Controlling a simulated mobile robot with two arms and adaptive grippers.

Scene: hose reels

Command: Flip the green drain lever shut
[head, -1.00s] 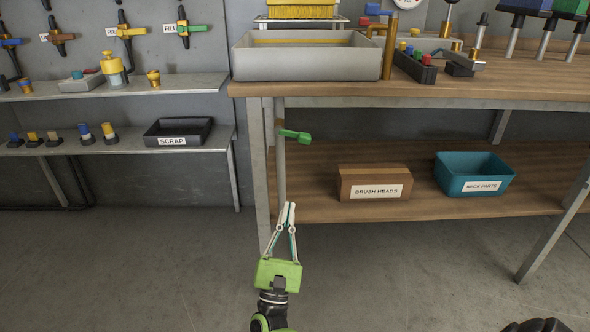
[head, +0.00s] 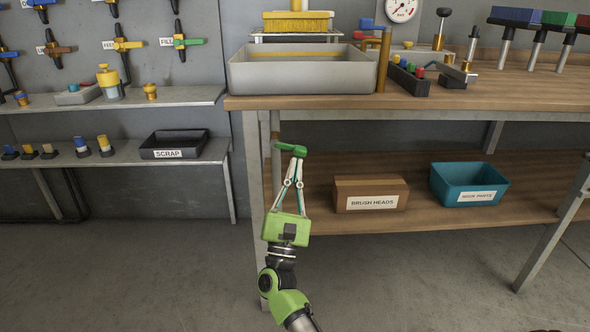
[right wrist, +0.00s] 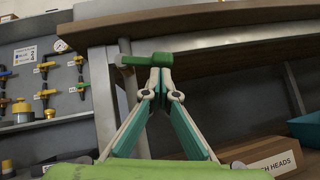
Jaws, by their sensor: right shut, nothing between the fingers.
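The green drain lever (head: 289,147) sticks out to the right from a vertical grey pipe (head: 275,128) under the bench, below the grey sink tray. It also shows in the right wrist view (right wrist: 150,59), where it lies roughly level across the pipe. My right gripper (head: 299,153) is shut and empty. Its fingertips are at the free end of the lever, just below it in the picture. In the right wrist view the closed tips (right wrist: 160,72) overlap the lever's lower edge; I cannot tell for sure whether they touch. My left gripper is not in view.
The workbench (head: 420,112) has its leg (head: 252,170) just left of the pipe. A brown brush heads box (head: 371,194) and a teal box (head: 469,184) stand on the lower shelf. A black scrap tray (head: 174,145) sits on the left shelf. The floor in front is clear.

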